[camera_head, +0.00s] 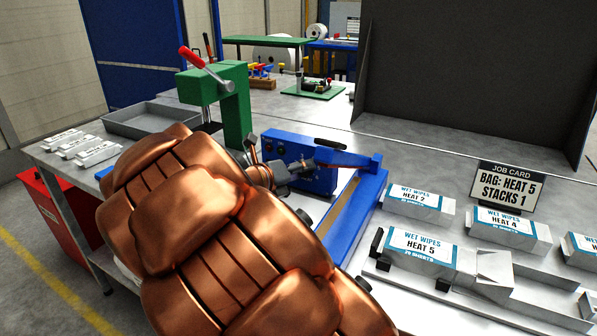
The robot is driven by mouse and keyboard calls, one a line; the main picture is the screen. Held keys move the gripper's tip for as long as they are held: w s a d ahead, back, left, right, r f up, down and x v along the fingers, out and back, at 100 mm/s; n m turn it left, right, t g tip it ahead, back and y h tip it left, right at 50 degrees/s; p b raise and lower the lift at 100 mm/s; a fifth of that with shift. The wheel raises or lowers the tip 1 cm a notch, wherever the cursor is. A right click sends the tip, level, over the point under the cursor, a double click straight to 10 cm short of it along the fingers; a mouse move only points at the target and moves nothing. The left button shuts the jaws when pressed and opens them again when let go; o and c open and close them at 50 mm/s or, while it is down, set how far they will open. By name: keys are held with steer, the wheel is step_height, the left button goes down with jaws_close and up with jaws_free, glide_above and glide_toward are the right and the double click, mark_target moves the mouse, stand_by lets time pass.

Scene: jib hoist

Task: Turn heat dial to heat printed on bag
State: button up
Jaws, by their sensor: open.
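A blue sealer box (318,183) stands on the bench, with a long blue arm and bed running toward the front. Small dark knobs show on its front face; the heat dial's setting cannot be read, and my arm hides part of the panel. My gripper (287,168) is open at the front of the box, partly hidden behind my copper-coloured arm; I cannot tell whether it touches a dial. A bag marked "WET WIPES HEAT 5" (420,247) lies in a grey holder to the right. The job card (505,187) reads "BAG: HEAT 5, STACKS 1".
Bags marked heat 2 (418,201) and heat 4 (508,226) lie behind the holder. A green press (233,100) with a red-handled lever stands left of the sealer. A grey tray (150,119) and several white packs (82,146) are at the left. A dark panel stands behind.

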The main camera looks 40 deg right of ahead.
steer(key=shift+c, duration=0.3)
steer(key=c, duration=0.8)
